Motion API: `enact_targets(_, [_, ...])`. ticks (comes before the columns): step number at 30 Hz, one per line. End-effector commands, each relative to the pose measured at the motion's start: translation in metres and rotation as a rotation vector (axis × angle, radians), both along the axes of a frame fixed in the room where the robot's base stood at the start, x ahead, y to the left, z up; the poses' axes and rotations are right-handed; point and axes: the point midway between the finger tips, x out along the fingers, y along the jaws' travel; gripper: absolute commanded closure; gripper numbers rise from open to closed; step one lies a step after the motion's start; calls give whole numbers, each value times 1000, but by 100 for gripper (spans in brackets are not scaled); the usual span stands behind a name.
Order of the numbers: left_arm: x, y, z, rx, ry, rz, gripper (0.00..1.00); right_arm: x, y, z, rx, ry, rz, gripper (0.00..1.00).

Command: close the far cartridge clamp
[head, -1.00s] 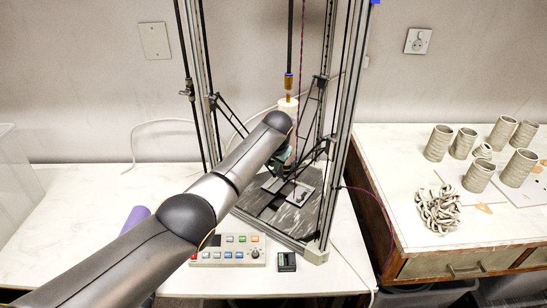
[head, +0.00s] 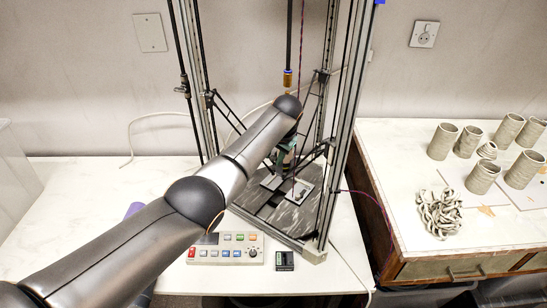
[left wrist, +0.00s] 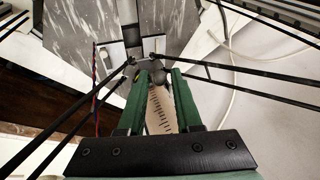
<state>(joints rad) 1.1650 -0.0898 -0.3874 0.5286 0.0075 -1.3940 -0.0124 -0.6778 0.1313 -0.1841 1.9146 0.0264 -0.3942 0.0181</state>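My left gripper (head: 287,158) is at the middle of the delta printer frame, partly hidden behind my own wrist in the head view. In the left wrist view its two green fingers (left wrist: 158,78) stand apart, with a gap between their tips. A cream cartridge with black scale marks (left wrist: 160,108) shows in that gap; I cannot tell whether the fingers touch it. A dark round fitting (left wrist: 158,77) shows at the fingertips. I cannot make out the far clamp or whether it is open or closed; my arm covers that area in the head view. My right gripper is not in view.
Printer posts (head: 340,130) and thin black rods (left wrist: 230,84) surround the gripper closely. The dark print bed (head: 272,212) lies below. A control box (head: 226,248) stands in front. Clay cylinders (head: 482,177) stand on the right-hand table.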

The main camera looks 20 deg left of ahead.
Motion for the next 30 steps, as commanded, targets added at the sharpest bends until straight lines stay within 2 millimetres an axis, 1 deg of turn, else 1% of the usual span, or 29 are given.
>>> enact_targets(1, [0, 0, 0, 0, 1, 0, 60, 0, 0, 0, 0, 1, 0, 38])
enact_targets(5, [-1, 0, -2, 0, 5, 1, 46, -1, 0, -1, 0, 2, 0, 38])
enact_targets(12, [-2, 1, -4, 0, 9, 2, 46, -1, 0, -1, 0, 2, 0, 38])
enact_targets(17, [-4, 0, 2, 0, 9, 2, 46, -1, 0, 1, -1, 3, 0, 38])
enact_targets(23, [-11, -6, 23, -1, 6, 1, 46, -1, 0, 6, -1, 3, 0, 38])
enact_targets(30, [-26, -16, 65, -1, 3, 0, 46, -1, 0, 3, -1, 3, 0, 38])
